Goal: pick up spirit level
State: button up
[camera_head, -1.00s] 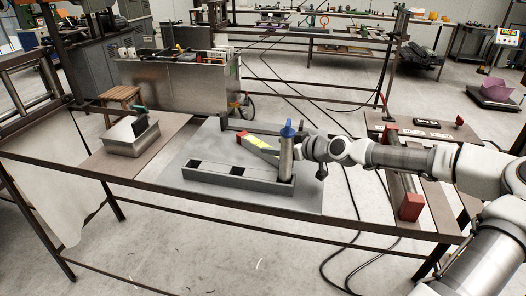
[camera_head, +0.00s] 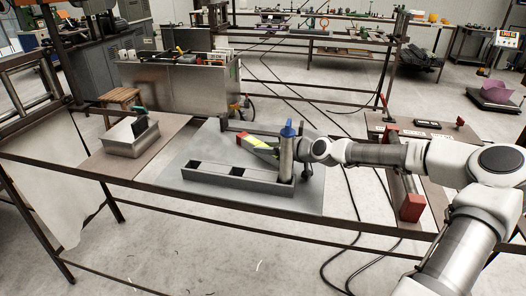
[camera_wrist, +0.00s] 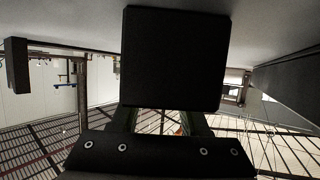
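The spirit level (camera_head: 256,143), a bar with a bright yellow-green side, is tilted behind an upright metal cylinder with a blue cap (camera_head: 287,131). My gripper (camera_head: 303,158) is just right of this cylinder, partly hidden by it. The level's right part runs behind the cylinder toward my gripper. In the wrist view a large black block (camera_wrist: 172,58) fills the middle, in front of my fingers; it looks like the level's near end, held between them. The fingertips themselves are covered, so the contact does not show.
The cylinder stands at the end of a grey steel channel frame (camera_head: 235,183) on the table plate (camera_head: 180,178). A metal box (camera_head: 130,140) stands at left. A red-ended part (camera_head: 411,208) lies at right. The table's front rail (camera_head: 340,220) is clear.

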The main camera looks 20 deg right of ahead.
grip_shut()
jog(key=shift+r, duration=0.2)
